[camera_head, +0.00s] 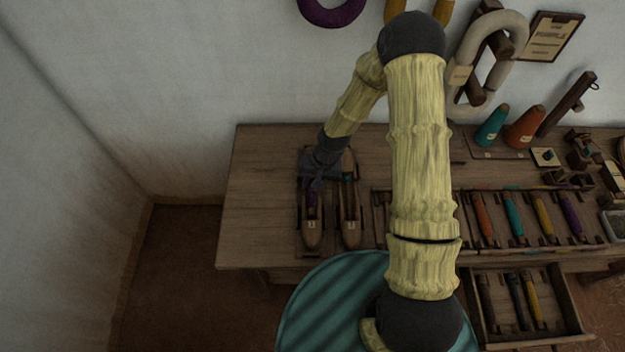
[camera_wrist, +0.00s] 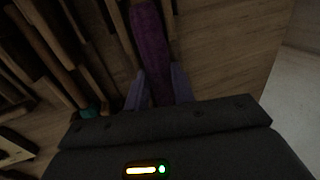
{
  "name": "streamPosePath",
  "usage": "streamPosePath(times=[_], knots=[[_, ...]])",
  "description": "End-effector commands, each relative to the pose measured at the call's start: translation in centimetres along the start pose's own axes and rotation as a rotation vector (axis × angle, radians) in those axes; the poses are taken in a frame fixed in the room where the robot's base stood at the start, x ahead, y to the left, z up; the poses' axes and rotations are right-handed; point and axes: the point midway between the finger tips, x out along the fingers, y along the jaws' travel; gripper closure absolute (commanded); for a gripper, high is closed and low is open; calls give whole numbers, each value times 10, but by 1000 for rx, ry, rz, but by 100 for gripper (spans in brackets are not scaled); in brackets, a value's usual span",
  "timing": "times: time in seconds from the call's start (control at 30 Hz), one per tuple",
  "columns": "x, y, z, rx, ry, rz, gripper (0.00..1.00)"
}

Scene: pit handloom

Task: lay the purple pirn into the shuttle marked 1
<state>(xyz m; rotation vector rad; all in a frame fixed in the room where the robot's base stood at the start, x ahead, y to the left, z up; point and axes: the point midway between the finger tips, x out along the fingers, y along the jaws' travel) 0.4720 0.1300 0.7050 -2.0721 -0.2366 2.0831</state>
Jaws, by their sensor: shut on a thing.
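My gripper (camera_head: 315,182) is shut on the purple pirn (camera_wrist: 150,45), whose wound body lies between the two fingers in the wrist view. In the head view the purple pirn (camera_head: 312,199) shows just below the gripper, over or in the left one of two wooden shuttles (camera_head: 312,238). Wooden edges run along both sides of the pirn in the wrist view. I cannot tell whether it rests on the shuttle's floor. A second shuttle (camera_head: 351,236) lies to the right. Both carry small pale labels, too small to read surely. My gripper hides the left shuttle's far end.
A rack of coloured pirns (camera_head: 515,215) lies on the table to the right. An open drawer (camera_head: 570,310) holds more pirns. Teal (camera_head: 491,128) and orange (camera_head: 525,128) cones stand at the back. The table's left end (camera_head: 255,190) is clear.

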Motion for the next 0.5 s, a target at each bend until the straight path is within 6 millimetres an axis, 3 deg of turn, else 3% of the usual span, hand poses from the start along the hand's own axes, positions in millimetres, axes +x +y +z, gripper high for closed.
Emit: streamPosePath(times=[0.47,0.5], knots=[[2,1,0,0,0,0,98],[2,1,0,0,0,0,73]])
